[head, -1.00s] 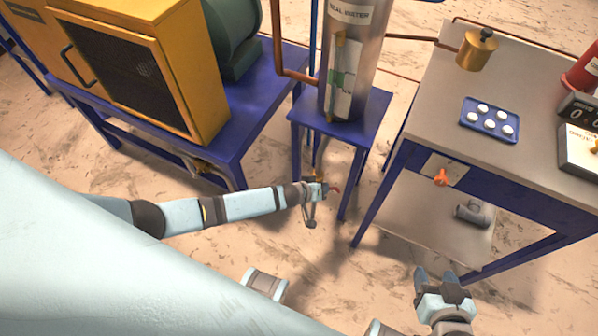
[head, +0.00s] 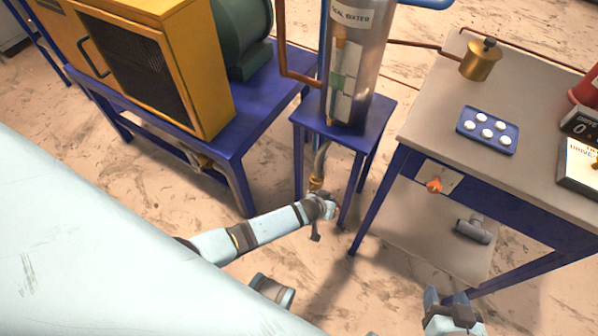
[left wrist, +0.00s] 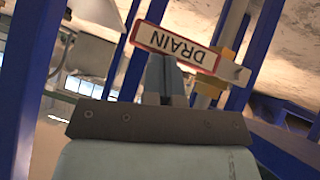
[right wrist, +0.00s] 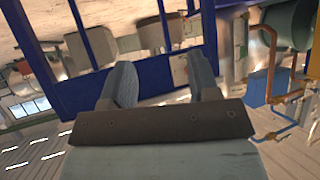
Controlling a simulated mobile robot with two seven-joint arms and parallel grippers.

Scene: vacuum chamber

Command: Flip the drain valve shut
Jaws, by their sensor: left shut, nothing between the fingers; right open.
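The sign reading DRAIN (left wrist: 178,47), white with a red border, shows upside down in the left wrist view. A brass fitting (left wrist: 228,62) on the drain pipe is behind it. In the head view the brass drain fitting (head: 317,183) hangs below the seal water tank (head: 350,100). My left gripper (head: 328,207) is beside the lower end of this pipe. In the left wrist view its fingers (left wrist: 165,75) are together and empty, close to the sign. The valve's handle cannot be made out now. My right gripper (head: 453,298) is open and empty, low in front of the right table.
Blue legs of the tank stand (head: 298,165) surround the drain pipe closely. The grey-topped table (head: 425,120) is at right, with an orange knob (head: 434,185) below its top and a blue tray (head: 488,142) on it. Open floor lies between stand and table.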

